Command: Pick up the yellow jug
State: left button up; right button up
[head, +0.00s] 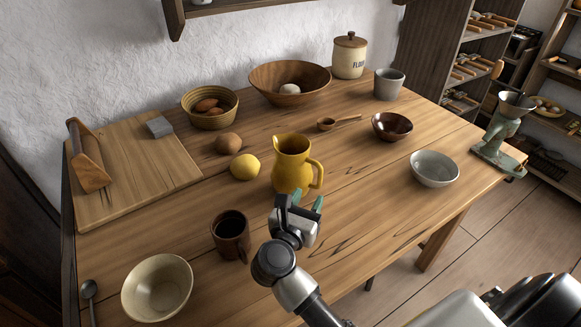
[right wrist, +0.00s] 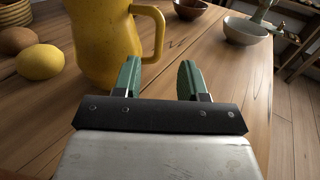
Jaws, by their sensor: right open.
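The yellow jug (head: 291,165) stands upright near the middle of the wooden table, its handle on the right side. In the right wrist view the jug (right wrist: 103,42) stands just beyond the fingers, towards the left, with its handle (right wrist: 152,35) above the left finger. My right gripper (head: 299,204) is in front of the jug's base in the head view. Its green-padded fingers (right wrist: 160,78) are apart, with nothing between them but table behind. I cannot tell whether the left finger touches the jug. My left gripper is not in view.
On the wooden table (head: 350,210), a lemon (head: 245,167) lies left of the jug. A dark mug (head: 231,235) stands to the front left, and a cream bowl (head: 157,287) is nearer. A grey bowl (head: 434,169) and a brown bowl (head: 392,126) are to the right.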

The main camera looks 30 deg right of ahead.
aim_at(319, 177)
jog(key=shift+x, duration=1.2)
jog(key=shift+w+d, duration=0.2)
jog(key=p+x, duration=0.1)
jog(key=x, duration=0.3)
jog(key=shift+w+d, duration=0.35)
jog(key=shift+w, duration=0.05)
jog(key=c, duration=0.5)
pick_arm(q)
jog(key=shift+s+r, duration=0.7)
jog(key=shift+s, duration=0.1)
pick_arm(e)
grip_shut()
jog(key=shift+r, duration=0.1)
